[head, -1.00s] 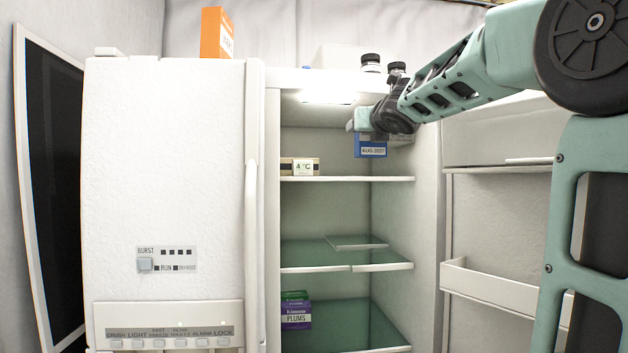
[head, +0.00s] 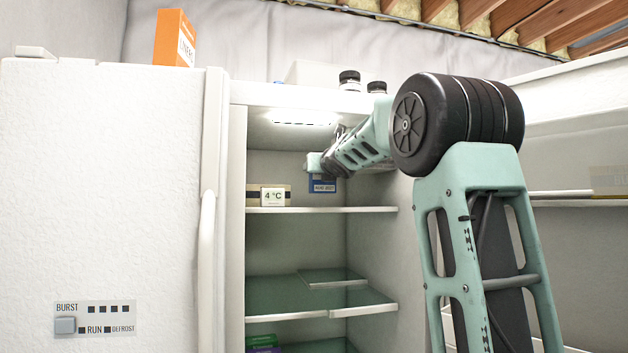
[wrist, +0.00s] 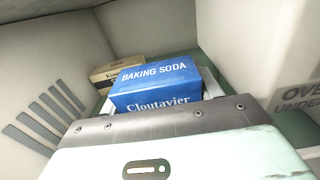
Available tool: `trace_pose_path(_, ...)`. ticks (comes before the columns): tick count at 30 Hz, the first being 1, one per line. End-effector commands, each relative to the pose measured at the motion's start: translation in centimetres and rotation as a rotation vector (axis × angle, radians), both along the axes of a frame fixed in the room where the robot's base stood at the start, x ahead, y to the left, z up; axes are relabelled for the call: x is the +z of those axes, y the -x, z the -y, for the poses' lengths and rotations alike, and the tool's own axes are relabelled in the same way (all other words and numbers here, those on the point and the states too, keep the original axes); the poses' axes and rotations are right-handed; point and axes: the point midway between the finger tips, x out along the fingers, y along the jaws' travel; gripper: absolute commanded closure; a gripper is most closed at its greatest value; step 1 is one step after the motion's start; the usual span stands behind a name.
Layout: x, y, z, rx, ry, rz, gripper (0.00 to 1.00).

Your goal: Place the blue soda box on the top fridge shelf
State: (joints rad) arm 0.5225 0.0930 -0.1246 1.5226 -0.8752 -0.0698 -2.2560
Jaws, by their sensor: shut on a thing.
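The blue baking soda box (head: 323,187) is inside the fridge, in the top compartment. My gripper (head: 321,177) is shut on it from above; the box's printed side and top also show in the wrist view (wrist: 155,85). The top shelf (head: 340,209) lies just below the box. I cannot tell whether the box's base touches the shelf.
The fridge's lit ceiling (head: 303,123) is close above my arm. Lower glass shelves (head: 270,296) hold a flat panel and a purple and green box (head: 262,343). An orange box (head: 174,38) and dark-capped jars (head: 349,80) stand on top. The right door is open.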

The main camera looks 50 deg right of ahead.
Motion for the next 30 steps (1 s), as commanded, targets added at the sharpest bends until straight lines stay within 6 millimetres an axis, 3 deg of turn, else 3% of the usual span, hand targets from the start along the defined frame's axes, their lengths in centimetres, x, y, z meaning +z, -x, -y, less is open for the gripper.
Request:
trace_pose_path(4,0.4,-2.7,1.9,-0.001,-0.001,0.001,0.68)
trace_pose_path(13,0.2,-5.2,3.5,-0.001,0.001,-0.001,0.68)
trace_pose_path(15,-1.7,-5.2,3.3,0.002,0.000,0.000,0.68)
trace_pose_path(19,-3.2,-5.1,3.3,0.002,0.000,0.000,0.68)
trace_pose_path(30,-3.5,-5.0,3.4,0.000,0.002,0.001,0.68)
